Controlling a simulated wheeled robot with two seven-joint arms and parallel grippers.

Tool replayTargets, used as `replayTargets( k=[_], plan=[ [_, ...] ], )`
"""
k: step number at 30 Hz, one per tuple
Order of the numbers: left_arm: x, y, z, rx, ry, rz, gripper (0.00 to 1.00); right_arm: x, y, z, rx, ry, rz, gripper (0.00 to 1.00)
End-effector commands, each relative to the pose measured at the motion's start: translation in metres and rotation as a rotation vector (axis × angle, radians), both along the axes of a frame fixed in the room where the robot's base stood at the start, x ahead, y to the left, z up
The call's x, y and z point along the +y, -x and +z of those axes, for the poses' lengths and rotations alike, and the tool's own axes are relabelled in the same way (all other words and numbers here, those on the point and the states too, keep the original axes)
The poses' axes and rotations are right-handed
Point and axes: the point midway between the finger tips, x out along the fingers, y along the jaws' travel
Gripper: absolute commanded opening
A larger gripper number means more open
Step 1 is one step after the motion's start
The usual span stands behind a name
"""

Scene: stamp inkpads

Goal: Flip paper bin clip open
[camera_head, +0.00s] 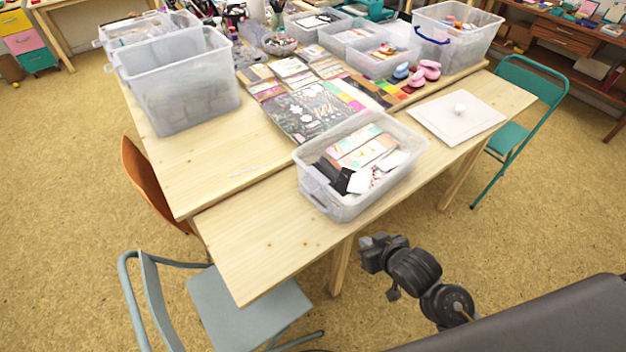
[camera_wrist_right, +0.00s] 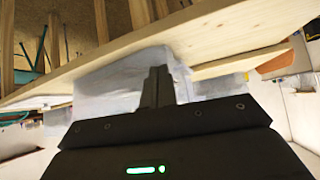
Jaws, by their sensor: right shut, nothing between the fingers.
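The paper bin (camera_head: 390,193) is a translucent plastic box on the front part of the wooden table, filled with papers and cards. A pale clip or handle (camera_head: 318,191) shows on its left end; I cannot tell whether that clip is open or shut. My right gripper (camera_head: 366,244) is in front of the table, below and to the right of the bin, apart from it. In the right wrist view the gripper (camera_wrist_right: 158,84) is shut and empty, with a translucent bin (camera_wrist_right: 105,88) beyond its fingers. My left gripper is not in view.
The table edge (camera_head: 345,237) lies between my right arm and the bin. A large translucent bin (camera_head: 190,100) stands at the back left. Patterned paper pads (camera_head: 305,110) lie behind the paper bin, and a white board (camera_head: 440,118) lies to its right. The table's front left is mostly bare.

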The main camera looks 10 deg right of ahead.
Motion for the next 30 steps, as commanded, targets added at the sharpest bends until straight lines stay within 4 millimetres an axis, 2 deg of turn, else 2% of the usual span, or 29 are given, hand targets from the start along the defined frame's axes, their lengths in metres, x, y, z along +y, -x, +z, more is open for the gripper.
replayTargets(
  k=[1, 3, 6, 10, 15, 26, 30],
  plan=[
    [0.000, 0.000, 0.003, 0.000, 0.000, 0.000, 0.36, 0.005, -0.020, 0.026, -0.086, -0.031, 0.023, 0.00],
    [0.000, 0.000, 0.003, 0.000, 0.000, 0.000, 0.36, 0.015, -0.043, 0.053, -0.195, -0.098, 0.062, 0.00],
    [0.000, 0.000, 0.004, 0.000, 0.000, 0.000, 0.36, 0.028, -0.066, 0.082, -0.303, -0.187, 0.120, 0.00],
    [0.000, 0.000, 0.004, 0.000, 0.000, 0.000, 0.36, 0.039, -0.083, 0.106, -0.384, -0.282, 0.188, 0.00],
    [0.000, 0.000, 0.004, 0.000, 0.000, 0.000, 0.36, 0.046, -0.090, 0.119, -0.419, -0.339, 0.230, 0.00],
    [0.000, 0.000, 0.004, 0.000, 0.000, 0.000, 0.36, 0.047, -0.091, 0.120, -0.422, -0.345, 0.232, 0.00],
    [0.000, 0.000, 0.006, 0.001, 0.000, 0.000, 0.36, 0.052, -0.100, 0.119, -0.423, -0.344, 0.232, 0.00]
  ],
)
